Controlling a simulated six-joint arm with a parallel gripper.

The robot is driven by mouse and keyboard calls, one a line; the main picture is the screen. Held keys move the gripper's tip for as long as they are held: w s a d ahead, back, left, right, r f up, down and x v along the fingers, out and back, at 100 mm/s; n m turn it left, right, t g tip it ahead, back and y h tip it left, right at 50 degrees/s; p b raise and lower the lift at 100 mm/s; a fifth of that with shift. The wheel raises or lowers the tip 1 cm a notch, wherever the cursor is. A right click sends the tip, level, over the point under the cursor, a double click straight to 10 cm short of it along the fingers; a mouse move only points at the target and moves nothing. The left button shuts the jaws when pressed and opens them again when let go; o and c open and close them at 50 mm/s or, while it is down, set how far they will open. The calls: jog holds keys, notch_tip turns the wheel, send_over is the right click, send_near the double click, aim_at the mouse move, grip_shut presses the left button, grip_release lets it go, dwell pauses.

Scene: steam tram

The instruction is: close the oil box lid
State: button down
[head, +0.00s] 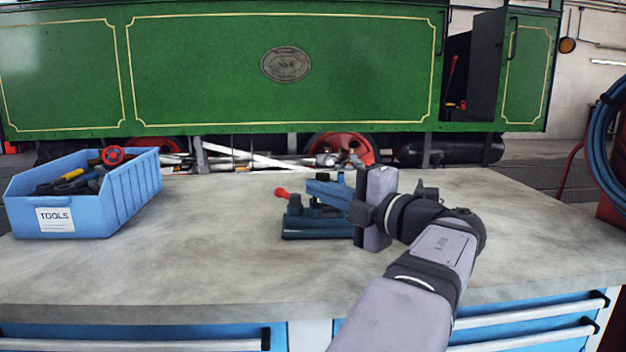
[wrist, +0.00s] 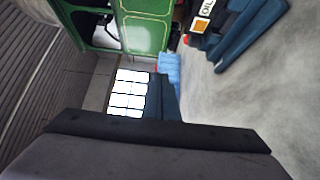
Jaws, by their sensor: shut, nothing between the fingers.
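The oil box (head: 316,222) is a dark blue unit on the worktop, left of my gripper in the head view. Its raised upper part (head: 328,191) looks like the lid, standing above the lower body. A red knob (head: 281,193) sticks out at its left. In the wrist view the oil box (wrist: 250,32) is at the top right, with a white and orange "OIL" label (wrist: 203,14). My gripper (head: 375,208) is beside the box's right end and covers part of it. It is shut and empty; contact with the box cannot be told.
A blue tools bin (head: 125,195) with hand tools stands at the left of the worktop (head: 180,265). The green tram side (head: 200,70) rises behind the worktop. A blue hose coil (head: 605,150) hangs at the far right. The front and right of the worktop are clear.

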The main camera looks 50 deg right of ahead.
aim_at(320, 178)
jog(key=d+r+m+g+p, duration=0.1)
jog(key=d+r+m+p, duration=0.5)
jog(key=p, duration=1.6)
jog(key=s+a+f+n+h+p, duration=0.1)
jog(key=a+f+n+p, duration=0.3)
jog(key=f, duration=0.5)
jog(key=shift+a+f+n+t, duration=0.15)
jog(key=shift+a+n+t, duration=0.25)
jog(key=shift+a+n, duration=0.3)
jog(key=shift+d, duration=0.15)
jog(key=w+d+p, duration=0.1)
jog(key=w, duration=0.2)
jog(key=w+d+p, duration=0.1)
jog(key=w, duration=0.1)
jog(key=w+d+p, duration=0.1)
jog(key=w, duration=0.2)
jog(key=shift+w+d, duration=0.35)
jog(key=shift+d, duration=0.05)
jog(key=shift+s+d+p, duration=0.35)
jog(key=shift+d, duration=0.25)
